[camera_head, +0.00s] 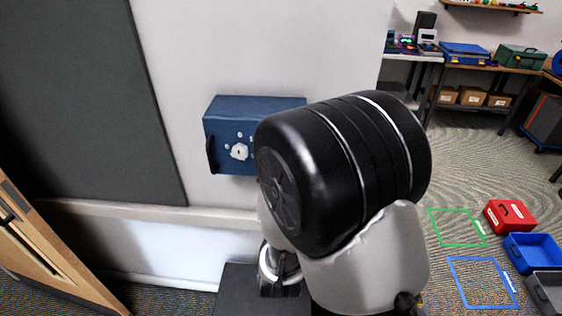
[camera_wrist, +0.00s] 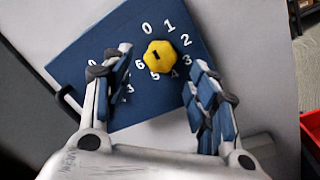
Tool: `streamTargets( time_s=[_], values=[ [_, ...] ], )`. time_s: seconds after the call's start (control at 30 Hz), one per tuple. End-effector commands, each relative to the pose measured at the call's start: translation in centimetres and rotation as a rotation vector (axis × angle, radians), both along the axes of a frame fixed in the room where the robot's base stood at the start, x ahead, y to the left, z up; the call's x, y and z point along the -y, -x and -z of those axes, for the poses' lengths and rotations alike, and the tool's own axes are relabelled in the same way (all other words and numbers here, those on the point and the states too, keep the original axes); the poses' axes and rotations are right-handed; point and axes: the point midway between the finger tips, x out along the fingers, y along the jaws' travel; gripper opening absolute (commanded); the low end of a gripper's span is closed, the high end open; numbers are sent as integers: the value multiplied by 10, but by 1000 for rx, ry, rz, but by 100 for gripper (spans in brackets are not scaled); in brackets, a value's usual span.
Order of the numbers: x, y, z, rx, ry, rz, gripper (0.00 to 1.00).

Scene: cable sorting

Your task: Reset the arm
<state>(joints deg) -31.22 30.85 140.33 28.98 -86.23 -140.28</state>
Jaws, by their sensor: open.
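My arm shows large in the head view, with a black rounded joint (camera_head: 335,170) and a light grey link (camera_head: 370,265). It covers the right part of a blue wall box (camera_head: 255,104). My gripper is not visible in the head view. In the wrist view my gripper (camera_wrist: 158,62) is open and empty, its two blue-padded fingers spread apart. It faces the blue box (camera_wrist: 90,50), which has a yellow knob (camera_wrist: 160,56) ringed by white numbers. The knob appears between the fingertips; I cannot tell whether they touch it. The left finger partly hides more numbers.
A white knob (camera_head: 239,151) and a dark handle (camera_head: 211,155) show on the box in the head view. At right, green (camera_head: 458,246) and blue (camera_head: 483,306) floor outlines lie near a red case (camera_head: 510,214) and blue bin (camera_head: 533,268). A wooden door (camera_head: 45,260) stands at left.

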Motion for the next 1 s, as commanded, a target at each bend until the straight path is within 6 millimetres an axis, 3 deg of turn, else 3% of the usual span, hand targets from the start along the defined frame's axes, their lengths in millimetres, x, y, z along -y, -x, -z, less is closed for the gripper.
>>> streamTargets(
  time_s=[0.23,0.77,0.87,1.0],
  values=[
    [1,25,2,1,0,1,54],
    [2,25,0,-8,-24,0,54],
    [7,20,-2,-60,-135,-6,54],
    [19,14,-7,-218,-456,-11,54]
  ],
)
